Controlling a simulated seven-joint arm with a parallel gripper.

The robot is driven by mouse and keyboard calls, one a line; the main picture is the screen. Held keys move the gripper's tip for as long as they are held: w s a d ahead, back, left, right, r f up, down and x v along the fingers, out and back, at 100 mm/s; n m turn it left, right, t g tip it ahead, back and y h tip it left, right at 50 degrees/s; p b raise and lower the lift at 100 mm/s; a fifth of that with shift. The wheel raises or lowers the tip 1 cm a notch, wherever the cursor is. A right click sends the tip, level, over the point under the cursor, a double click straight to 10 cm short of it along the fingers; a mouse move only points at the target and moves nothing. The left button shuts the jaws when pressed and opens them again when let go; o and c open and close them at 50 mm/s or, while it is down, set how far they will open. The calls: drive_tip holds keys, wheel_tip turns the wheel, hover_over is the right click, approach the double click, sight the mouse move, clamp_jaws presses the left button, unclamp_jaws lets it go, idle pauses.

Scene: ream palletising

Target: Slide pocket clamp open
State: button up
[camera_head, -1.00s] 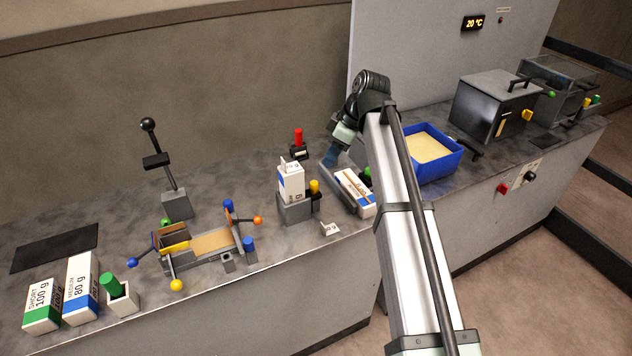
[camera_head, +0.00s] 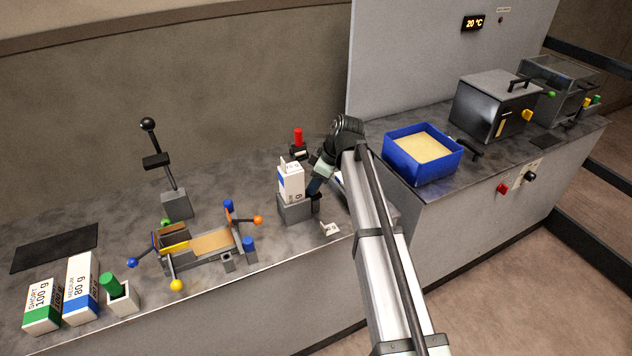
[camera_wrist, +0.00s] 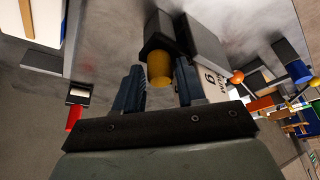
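The pocket is a grey block (camera_head: 294,211) with a white and blue ream box (camera_head: 291,183) standing upright in it. A yellow knob (camera_wrist: 159,62) on a dark slider block (camera_wrist: 158,30) shows in the wrist view; I take it for the clamp's handle. My gripper (camera_wrist: 159,76) has its two blue-grey fingers on either side of this knob, with narrow gaps showing, so it looks open. In the head view my gripper (camera_head: 314,187) is at the right side of the pocket, and the knob is hidden behind it.
A red-handled black block (camera_head: 298,145) stands behind the pocket. A small white label (camera_head: 329,229) lies in front. A fixture with coloured knobs (camera_head: 205,242) is at left, and a blue tray (camera_head: 414,177) at right. A ream lies partly hidden behind my arm.

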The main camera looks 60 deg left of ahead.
drive_tip(key=shift+c, duration=0.4)
clamp_jaws()
drive_tip(key=shift+w, duration=1.85)
drive_tip(key=shift+o, duration=0.4)
unclamp_jaws()
drive_tip(key=shift+r, duration=0.1)
drive_tip(key=v, duration=1.3)
drive_tip(key=shift+r, duration=0.35)
